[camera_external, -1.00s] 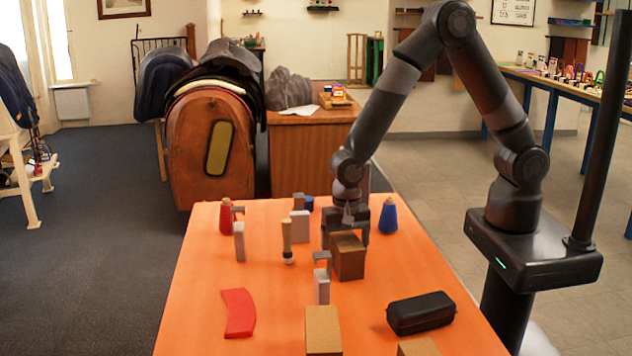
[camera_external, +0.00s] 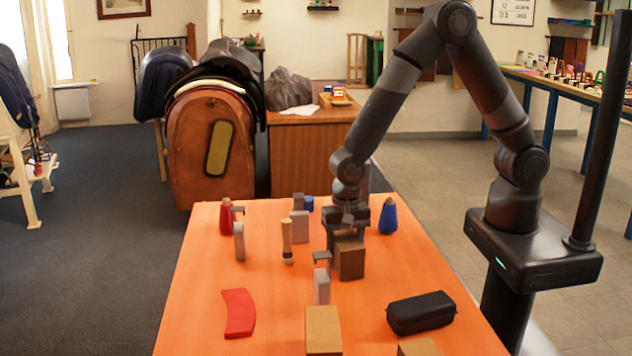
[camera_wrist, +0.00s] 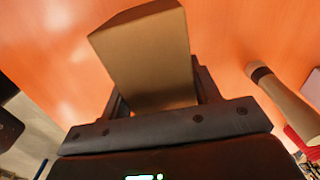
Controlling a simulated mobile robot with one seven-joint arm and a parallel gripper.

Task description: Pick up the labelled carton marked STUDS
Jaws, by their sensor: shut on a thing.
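A brown carton (camera_external: 351,261) stands on the orange table, under my wrist. My gripper (camera_external: 346,238) reaches down from above and is shut on this carton, with a finger on either side of its upper part. In the wrist view the carton (camera_wrist: 145,57) sits between the two fingers of my gripper (camera_wrist: 160,90). I see no STUDS label on its visible faces. A second brown carton (camera_external: 323,330) stands nearer the front, and a third (camera_external: 418,348) is cut off by the bottom edge. No lettering can be read on them.
A grey block-like item (camera_external: 321,286) stands close in front of the held carton, to its left. A wooden-handled tool (camera_external: 287,240) stands farther left. A blue bottle (camera_external: 388,216) is behind right, a black case (camera_external: 420,312) front right. The left front holds a red curved piece (camera_external: 239,312).

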